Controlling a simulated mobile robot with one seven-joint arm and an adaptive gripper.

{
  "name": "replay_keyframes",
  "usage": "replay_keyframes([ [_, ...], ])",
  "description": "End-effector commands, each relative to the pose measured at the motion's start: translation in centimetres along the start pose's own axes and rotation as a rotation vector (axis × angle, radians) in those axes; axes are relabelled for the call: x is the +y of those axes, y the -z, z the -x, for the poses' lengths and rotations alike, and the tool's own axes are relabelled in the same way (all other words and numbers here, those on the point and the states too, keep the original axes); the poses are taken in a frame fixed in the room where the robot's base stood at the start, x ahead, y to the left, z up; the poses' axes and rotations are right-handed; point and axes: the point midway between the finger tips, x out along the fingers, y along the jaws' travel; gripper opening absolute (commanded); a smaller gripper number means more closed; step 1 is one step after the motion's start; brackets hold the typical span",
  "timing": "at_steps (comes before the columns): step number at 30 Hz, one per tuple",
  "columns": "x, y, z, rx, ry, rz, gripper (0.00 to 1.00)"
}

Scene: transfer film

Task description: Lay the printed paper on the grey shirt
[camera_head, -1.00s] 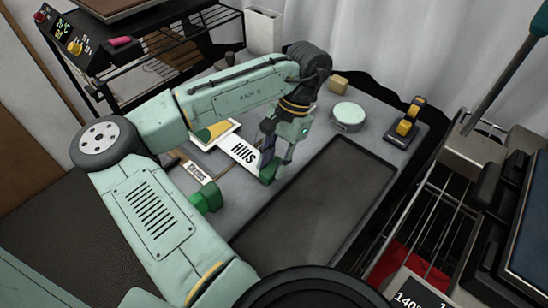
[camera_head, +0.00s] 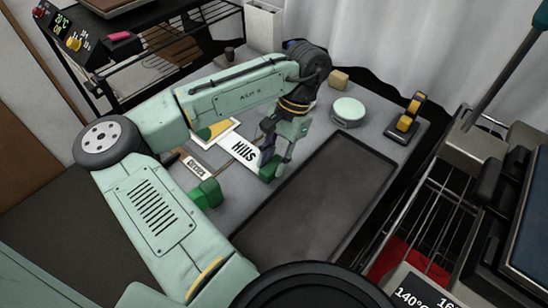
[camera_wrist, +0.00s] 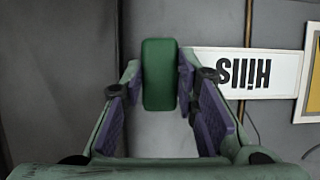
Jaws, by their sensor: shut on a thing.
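My gripper (camera_head: 272,167) is closed on a green block (camera_wrist: 158,75), which stands between its purple-padded fingers in the wrist view. The block's lower end shows at my fingertips in the head view. I cannot pick out a grey shirt for certain; a dark grey rimmed slab (camera_head: 315,205) lies to the right of my gripper.
A second green block (camera_head: 207,193) and a small white label (camera_head: 197,168) lie to the left. A round pale tin (camera_head: 348,111), a tan block (camera_head: 339,79) and a tape dispenser (camera_head: 407,120) stand at the back. A wire rack (camera_head: 435,225) borders the right.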

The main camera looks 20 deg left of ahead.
Motion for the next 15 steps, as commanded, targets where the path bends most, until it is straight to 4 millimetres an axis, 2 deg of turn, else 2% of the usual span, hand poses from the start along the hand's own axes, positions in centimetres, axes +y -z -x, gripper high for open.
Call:
replay_keyframes([
  [1, 0.01, 0.05, -0.13, 0.0, 0.0, 0.0, 0.0],
  [2, 0.0, 0.04, -0.1, 0.0, 0.0, 0.0, 0.29],
  [12, 0.0, 0.03, -0.08, 0.0, 0.0, 0.0, 0.51],
  [15, 0.0, 0.03, -0.09, 0.0, 0.0, 0.0, 0.51],
])
